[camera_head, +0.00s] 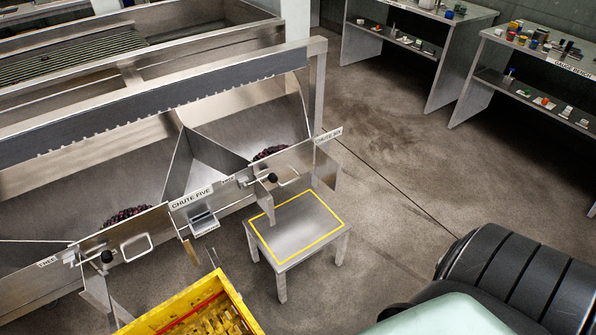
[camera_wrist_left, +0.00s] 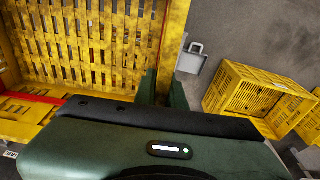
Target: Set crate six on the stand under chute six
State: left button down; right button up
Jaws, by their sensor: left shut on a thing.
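A yellow slatted crate (camera_head: 236,298) with a red stripe inside its wall shows at the bottom of the head view, in front of the stand. In the left wrist view my left gripper (camera_wrist_left: 164,88) is shut on the wall of this crate (camera_wrist_left: 172,40), which looks empty inside. Its number cannot be read. The low metal stand (camera_head: 287,240), with a yellow outline on its top, is bare and stands below chute six (camera_head: 328,135), at the right end of the sizer. My left gripper is out of the head view. My right gripper is not seen.
Chute five (camera_head: 190,199) is left of the stand, with handles and brackets jutting out. Another yellow crate (camera_wrist_left: 245,92) is at the right of the left wrist view. Benches with small items (camera_head: 545,65) stand at the back right.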

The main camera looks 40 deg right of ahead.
aim_at(296, 224)
jog(key=i+l+u, duration=0.1)
jog(key=l+u, duration=0.15)
jog(key=l, duration=1.7)
jog(key=l+u, duration=0.3)
jog(key=l, duration=1.65)
jog(key=k, duration=0.05)
